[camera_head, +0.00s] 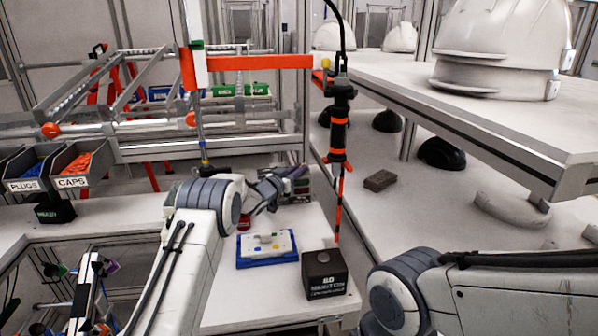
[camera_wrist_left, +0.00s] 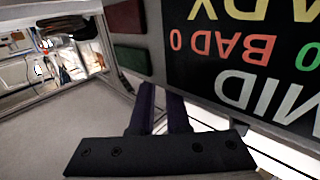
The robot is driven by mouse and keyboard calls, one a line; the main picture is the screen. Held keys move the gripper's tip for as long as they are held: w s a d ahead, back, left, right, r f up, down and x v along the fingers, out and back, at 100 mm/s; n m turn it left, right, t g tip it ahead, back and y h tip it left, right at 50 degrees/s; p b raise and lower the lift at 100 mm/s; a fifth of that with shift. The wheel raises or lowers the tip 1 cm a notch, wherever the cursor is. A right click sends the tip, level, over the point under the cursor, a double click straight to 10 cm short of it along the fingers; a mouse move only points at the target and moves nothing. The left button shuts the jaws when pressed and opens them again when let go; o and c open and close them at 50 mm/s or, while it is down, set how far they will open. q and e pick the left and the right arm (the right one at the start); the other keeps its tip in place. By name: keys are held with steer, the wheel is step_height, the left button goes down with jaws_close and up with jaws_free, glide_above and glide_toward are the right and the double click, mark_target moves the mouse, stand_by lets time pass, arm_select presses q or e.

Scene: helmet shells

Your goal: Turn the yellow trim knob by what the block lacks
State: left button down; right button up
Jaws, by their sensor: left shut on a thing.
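My left gripper (camera_head: 290,180) reaches to a dark device at the back of the white bench. In the left wrist view its two dark purple fingers (camera_wrist_left: 160,95) stand close together at the edge of a display panel (camera_wrist_left: 225,50) with upside-down coloured text, including "BAD 0". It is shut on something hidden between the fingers. A black block (camera_head: 324,272) with white lettering and a round grey top stands at the bench's front right. A small yellow round part (camera_head: 327,62) sits at the end of the orange arm; I cannot tell if it is the trim knob. My right gripper is out of view.
A white plate on a blue base (camera_head: 267,248) lies left of the block. A black and orange tool (camera_head: 339,125) hangs above the bench. Bins of plugs (camera_head: 25,170) and caps (camera_head: 75,170) stand left. Helmet shells (camera_head: 500,45) sit on the right shelf.

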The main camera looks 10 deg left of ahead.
arm_select(q)
steer(key=shift+r, duration=0.1)
stand_by(0.3)
steer(key=c, duration=0.9)
jaws_free()
steer(key=r+b, duration=0.1)
steer(key=r, duration=0.3)
steer(key=shift+d+r, duration=0.2)
steer(key=s+d+r+b, duration=0.1)
steer(key=s+d+r, duration=0.1)
steer(key=d, duration=0.3)
steer(key=s+d+r+b, duration=0.2)
steer(key=d+r, duration=0.2)
steer(key=d, duration=0.1)
steer(key=shift+s+d+r, duration=0.2)
steer(key=shift+s+r, duration=0.05)
steer(key=shift+s, duration=0.15)
